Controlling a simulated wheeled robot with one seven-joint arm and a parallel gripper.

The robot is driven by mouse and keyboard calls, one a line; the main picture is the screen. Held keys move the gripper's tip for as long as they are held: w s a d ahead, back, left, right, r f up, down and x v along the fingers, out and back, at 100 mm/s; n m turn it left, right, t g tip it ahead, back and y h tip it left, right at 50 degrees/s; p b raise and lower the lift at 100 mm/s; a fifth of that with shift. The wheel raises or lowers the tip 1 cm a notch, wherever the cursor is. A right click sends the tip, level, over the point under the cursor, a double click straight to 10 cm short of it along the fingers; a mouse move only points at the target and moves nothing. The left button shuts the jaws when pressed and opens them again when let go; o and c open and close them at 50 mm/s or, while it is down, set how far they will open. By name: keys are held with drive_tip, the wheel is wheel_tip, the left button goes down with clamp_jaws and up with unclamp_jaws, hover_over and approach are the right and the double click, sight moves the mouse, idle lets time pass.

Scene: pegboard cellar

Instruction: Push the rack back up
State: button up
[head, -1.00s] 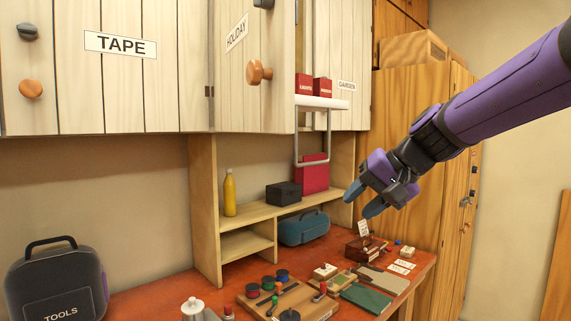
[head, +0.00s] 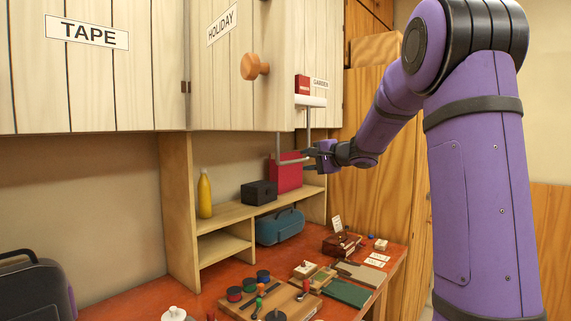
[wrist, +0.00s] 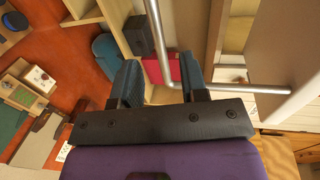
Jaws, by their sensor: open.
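The pull-down rack hangs lowered from the wall cabinet; its white shelf (head: 311,101) bears a red box (head: 302,84). Its thin grey handle frame (head: 279,147) hangs below, with a bottom bar at my gripper (head: 310,159). Whether either finger touches the bar I cannot tell.
A large red box (head: 285,177) and a black box (head: 259,192) stand on the wooden shelf (head: 232,214) behind the handle. A yellow bottle (head: 204,195) is farther left. The red-brown bench (head: 150,300) below holds trays and small items. A wooden cabinet (head: 350,200) stands right.

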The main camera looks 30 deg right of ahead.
sight(295, 161)
drive_tip(key=x, duration=0.8)
drive_tip(key=shift+c, duration=0.5)
clamp_jaws()
